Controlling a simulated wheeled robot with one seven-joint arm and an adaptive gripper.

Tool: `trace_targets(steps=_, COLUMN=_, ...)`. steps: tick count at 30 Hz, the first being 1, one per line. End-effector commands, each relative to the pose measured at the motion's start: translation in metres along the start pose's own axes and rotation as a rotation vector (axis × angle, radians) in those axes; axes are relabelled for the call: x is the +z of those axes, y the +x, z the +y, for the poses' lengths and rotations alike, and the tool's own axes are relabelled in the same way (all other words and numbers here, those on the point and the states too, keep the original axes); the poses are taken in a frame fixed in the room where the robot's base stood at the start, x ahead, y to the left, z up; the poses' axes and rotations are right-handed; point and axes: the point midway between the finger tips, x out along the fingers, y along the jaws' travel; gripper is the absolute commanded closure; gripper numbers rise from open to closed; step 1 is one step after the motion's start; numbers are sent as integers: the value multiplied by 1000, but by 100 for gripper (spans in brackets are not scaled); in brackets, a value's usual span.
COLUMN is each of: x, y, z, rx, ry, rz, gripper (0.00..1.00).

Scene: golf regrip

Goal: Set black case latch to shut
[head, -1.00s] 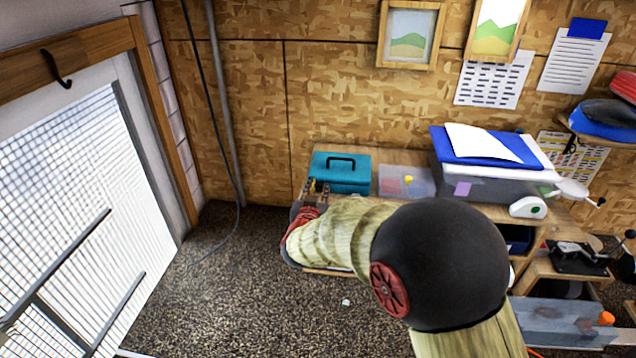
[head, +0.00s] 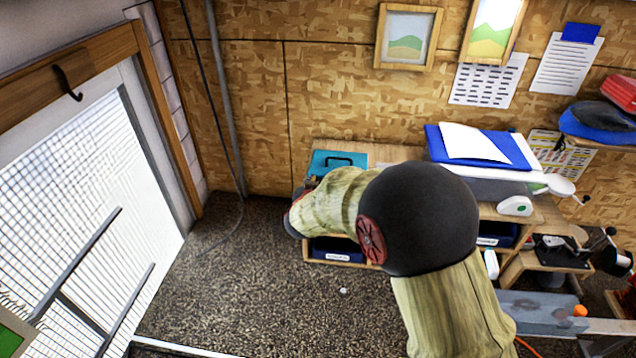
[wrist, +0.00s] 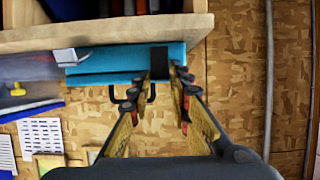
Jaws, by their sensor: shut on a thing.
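The teal case (head: 325,161) with a black carry handle (head: 338,160) sits on the wooden bench by the back wall, partly hidden by my arm in the head view. In the wrist view the teal case (wrist: 115,62) spans the upper middle, with its handle (wrist: 131,96) just left of my fingers. A black latch (wrist: 159,58) shows on the case front at my fingertips. My gripper (wrist: 160,72) has its two fingers a little apart, one on each side of the latch, shut on it. In the head view my arm mostly hides the gripper.
A clear bin with a blue lid (head: 478,148) and papers stands right of the case. A dark blue drawer bin (head: 338,250) is below the bench top. The speckled floor (head: 240,290) left of the bench is clear.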

Motion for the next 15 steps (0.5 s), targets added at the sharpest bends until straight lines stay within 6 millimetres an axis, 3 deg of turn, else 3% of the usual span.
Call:
trace_targets(steps=2, x=0, y=0, z=0, rx=0, ry=1, rz=1, gripper=100)
trace_targets(steps=3, x=0, y=0, z=0, rx=0, ry=1, rz=1, gripper=80)
trace_targets(steps=12, x=0, y=0, z=0, rx=0, ry=0, rz=1, gripper=63)
trace_targets(steps=15, x=0, y=0, z=0, rx=0, ry=0, rz=1, gripper=62)
